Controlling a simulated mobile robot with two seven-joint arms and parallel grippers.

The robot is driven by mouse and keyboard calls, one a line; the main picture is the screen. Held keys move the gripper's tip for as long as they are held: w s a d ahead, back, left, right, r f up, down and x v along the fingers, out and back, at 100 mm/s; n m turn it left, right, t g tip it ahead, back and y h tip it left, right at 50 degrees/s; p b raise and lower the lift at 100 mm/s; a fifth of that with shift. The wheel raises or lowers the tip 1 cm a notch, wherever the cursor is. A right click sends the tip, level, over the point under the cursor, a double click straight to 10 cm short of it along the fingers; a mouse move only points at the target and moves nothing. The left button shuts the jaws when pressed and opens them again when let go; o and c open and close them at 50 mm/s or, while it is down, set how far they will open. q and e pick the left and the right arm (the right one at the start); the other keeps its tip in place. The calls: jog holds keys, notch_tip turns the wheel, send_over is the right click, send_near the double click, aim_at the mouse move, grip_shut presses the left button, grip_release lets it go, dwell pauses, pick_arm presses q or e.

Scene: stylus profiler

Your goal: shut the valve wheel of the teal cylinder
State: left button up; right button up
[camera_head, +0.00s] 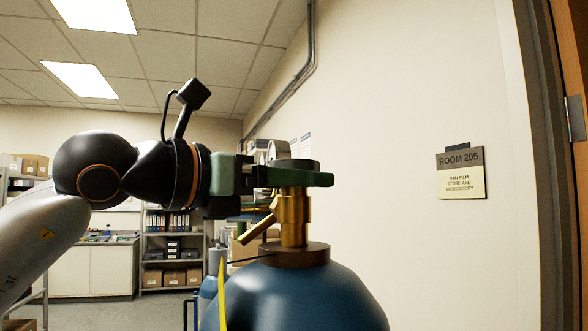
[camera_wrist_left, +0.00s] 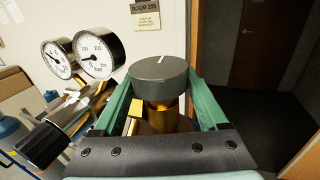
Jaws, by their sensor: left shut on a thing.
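The teal cylinder (camera_head: 310,300) stands upright at the bottom centre of the head view, with a brown collar at its neck. A brass valve (camera_head: 294,212) rises from it, topped by a dark grey valve wheel (camera_head: 298,164). My left gripper (camera_head: 300,179) reaches in level from the left, its green fingers at the wheel's height. In the left wrist view, the round wheel (camera_wrist_left: 160,72) with a white mark on top sits between the two green fingers (camera_wrist_left: 162,95). The gripper is shut on the wheel. My right gripper is not in view.
Two pressure gauges (camera_wrist_left: 98,54) sit left of the wheel in the wrist view, close to the left finger. A wall with a room sign (camera_head: 461,173) stands right of the cylinder, beside a door frame. Shelves (camera_head: 172,250) and a cabinet (camera_head: 95,270) stand at the back.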

pick_arm(q)
jog(key=shift+m+g+h+p, duration=0.6)
jog(key=shift+m+g, duration=0.1)
jog(key=shift+g, duration=0.2)
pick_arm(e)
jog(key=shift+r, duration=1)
pick_arm(q)
jog(key=o, duration=1.1)
jog(key=shift+a, duration=0.1)
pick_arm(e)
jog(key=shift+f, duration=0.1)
pick_arm(q)
jog(key=shift+s+a, duration=0.2)
jog(key=shift+a, duration=0.05)
jog(key=b+v, duration=0.3)
jog(key=v, duration=0.8)
jog(key=shift+s+a+b, duration=0.2)
jog(key=shift+a+b, duration=0.1)
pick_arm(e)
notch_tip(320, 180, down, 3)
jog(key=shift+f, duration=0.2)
